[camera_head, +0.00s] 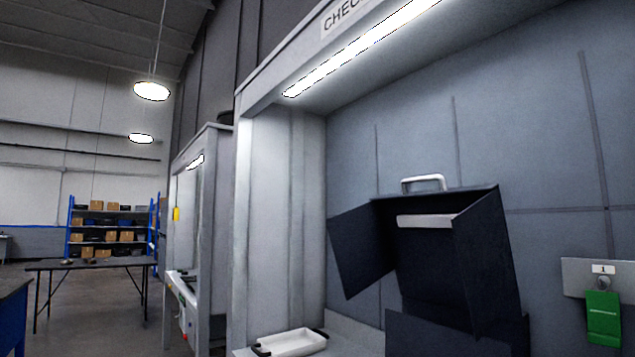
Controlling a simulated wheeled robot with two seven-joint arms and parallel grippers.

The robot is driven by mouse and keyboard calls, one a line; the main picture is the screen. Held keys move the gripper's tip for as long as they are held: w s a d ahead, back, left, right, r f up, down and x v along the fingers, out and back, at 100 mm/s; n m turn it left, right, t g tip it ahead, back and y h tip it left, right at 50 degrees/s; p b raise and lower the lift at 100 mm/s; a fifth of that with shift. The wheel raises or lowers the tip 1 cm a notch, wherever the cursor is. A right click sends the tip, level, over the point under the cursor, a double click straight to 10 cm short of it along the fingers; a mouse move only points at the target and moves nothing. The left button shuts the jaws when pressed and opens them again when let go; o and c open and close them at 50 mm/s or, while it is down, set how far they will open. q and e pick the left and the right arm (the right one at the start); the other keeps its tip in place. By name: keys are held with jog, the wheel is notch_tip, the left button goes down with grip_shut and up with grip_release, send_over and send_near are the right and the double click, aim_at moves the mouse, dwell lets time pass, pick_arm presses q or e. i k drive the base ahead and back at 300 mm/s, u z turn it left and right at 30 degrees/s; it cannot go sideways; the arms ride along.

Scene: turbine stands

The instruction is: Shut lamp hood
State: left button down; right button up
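The lamp hood (488,262) is a dark, box-like hood in the booth at the right. Its lid is tilted up, so its front gapes open between dark side panels. A pale handle (424,179) stands on its top edge. A whitish lamp bar (427,220) shows inside, under the top. A dark left panel (360,250) flares out to the side, and a dark lower panel (440,335) runs out of the bottom of the picture. Neither of my grippers is in view, and nothing touches the hood.
A white tray with dark handles (293,343) lies on the booth's worktop, left of the hood. A green tag (603,318) hangs from a wall plate (590,275) at the right. The booth's side wall (275,220) stands at the left. A table (90,264) and shelves lie far left.

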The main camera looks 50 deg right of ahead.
aim_at(451, 247)
jog(key=u, duration=0.5)
jog(key=i, duration=1.7)
jog(key=z, duration=2.9)
